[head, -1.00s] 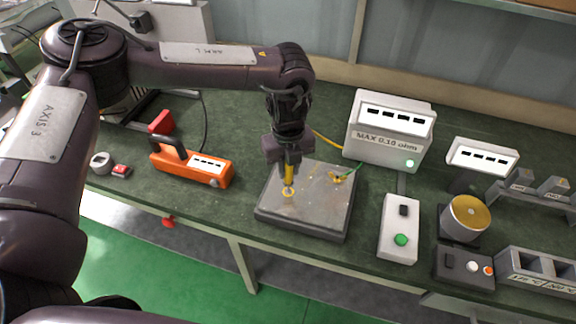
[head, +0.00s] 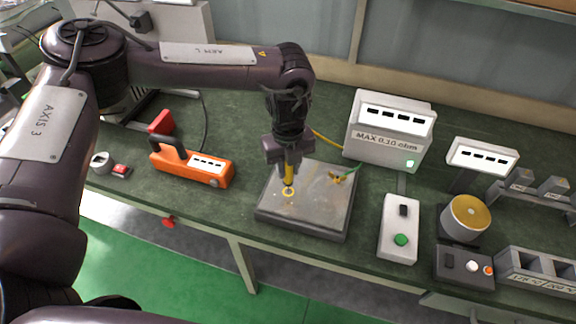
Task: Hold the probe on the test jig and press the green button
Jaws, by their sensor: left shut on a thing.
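The test jig (head: 318,209) is a grey metal plate on a dark base at the middle of the green bench. My left gripper (head: 288,165) is shut on the yellow probe (head: 288,175) and holds it upright over the jig's left part. The probe's tip is at a small ringed spot on the plate; it appears to touch it. The green button (head: 401,240) is on a white control box (head: 398,222) right of the jig, with a black switch above it. Nothing is on the button. My right gripper is not in view.
A white meter box (head: 389,132) marked "MAX 0.10 ohm" with a lit green lamp stands behind. An orange tool (head: 193,165) lies left of the jig. A gold-topped cylinder (head: 466,218) and grey racks stand right of the control box. A green-wired clip (head: 341,177) sits on the jig.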

